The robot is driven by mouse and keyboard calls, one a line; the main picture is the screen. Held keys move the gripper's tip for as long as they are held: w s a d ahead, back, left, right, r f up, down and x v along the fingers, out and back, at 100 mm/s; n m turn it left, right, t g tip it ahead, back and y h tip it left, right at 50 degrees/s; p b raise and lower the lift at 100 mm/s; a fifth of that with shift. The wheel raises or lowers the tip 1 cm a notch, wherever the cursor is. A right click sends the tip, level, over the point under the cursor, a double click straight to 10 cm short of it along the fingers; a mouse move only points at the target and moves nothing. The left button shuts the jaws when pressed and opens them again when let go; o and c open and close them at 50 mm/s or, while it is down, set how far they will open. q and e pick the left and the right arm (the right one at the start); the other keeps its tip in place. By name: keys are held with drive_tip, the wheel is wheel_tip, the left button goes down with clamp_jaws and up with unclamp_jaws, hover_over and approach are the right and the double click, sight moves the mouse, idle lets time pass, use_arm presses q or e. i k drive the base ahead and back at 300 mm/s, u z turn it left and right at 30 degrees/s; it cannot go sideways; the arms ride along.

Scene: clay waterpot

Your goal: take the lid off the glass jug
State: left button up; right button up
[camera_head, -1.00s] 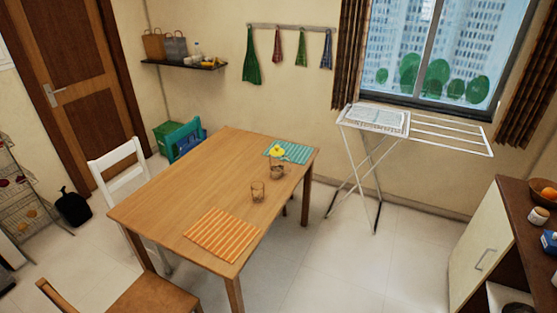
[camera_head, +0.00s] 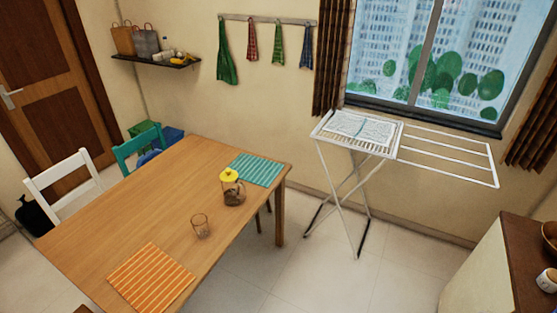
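The glass jug (camera_head: 234,194) stands upright on the wooden table, near its right edge. A yellow lid (camera_head: 229,175) sits on top of the jug. The lower part of the jug looks brown and dark. Neither of my grippers shows in the head view.
The wooden table (camera_head: 150,210) bears a drinking glass (camera_head: 201,226), a teal striped mat (camera_head: 258,169) and an orange striped mat (camera_head: 151,278). White (camera_head: 66,180) and teal (camera_head: 138,146) chairs stand at its left. A drying rack (camera_head: 360,150) stands right; floor between is clear.

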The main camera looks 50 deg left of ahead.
sight(229, 175)
drive_tip(key=u, duration=0.1)
drive_tip(key=i, duration=1.6)
drive_tip(key=u, duration=1.35)
drive_tip(key=i, duration=1)
drive_tip(key=u, duration=1)
